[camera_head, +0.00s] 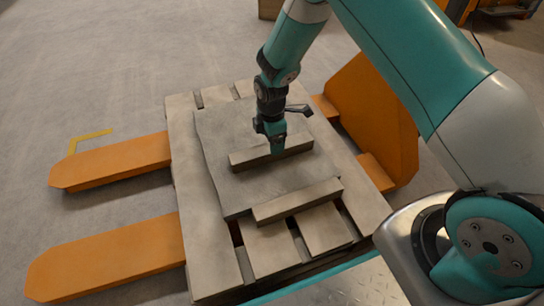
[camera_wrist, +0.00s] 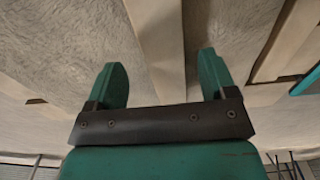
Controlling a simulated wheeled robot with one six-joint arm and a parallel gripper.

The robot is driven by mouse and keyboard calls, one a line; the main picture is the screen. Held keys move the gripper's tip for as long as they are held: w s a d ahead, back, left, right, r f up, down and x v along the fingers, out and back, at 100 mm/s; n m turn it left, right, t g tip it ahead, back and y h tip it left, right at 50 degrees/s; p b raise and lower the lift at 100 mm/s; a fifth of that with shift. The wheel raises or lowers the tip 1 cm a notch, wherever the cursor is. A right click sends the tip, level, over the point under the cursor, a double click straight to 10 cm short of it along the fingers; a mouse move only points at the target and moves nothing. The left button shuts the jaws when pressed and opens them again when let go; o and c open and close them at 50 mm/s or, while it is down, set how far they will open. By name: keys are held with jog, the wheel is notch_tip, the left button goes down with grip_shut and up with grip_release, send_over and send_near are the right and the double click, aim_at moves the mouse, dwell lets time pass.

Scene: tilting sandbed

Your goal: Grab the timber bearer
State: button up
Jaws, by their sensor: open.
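A pale, squared timber bearer (camera_head: 297,146) lies on a grey slab (camera_head: 218,130) on the pallet. A second, similar timber bearer (camera_head: 298,201) lies nearer the slab's front edge, roughly parallel to it. My gripper (camera_head: 277,149) points down at the middle of the farther bearer. In the wrist view my gripper (camera_wrist: 163,82) is open, and that bearer (camera_wrist: 158,35) runs through the gap between the two fingers, with room on each side. The exact fingertip height is hard to tell. Another bearer (camera_wrist: 285,38) shows to the right there.
The slatted wooden pallet (camera_head: 183,125) sits over an orange pallet truck, with its two forks (camera_head: 110,160) sticking out left and its upright orange end (camera_head: 375,115) at the right. Concrete floor (camera_head: 100,50) lies open at the left and back.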

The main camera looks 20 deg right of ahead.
jog(key=f+b, duration=0.4)
jog(key=f, duration=0.1)
jog(key=shift+s+f+b, duration=0.2)
jog(key=shift+b, duration=0.15)
jog(key=shift+r, duration=0.1)
jog(key=shift+c, duration=0.3)
jog(key=c, duration=1.1)
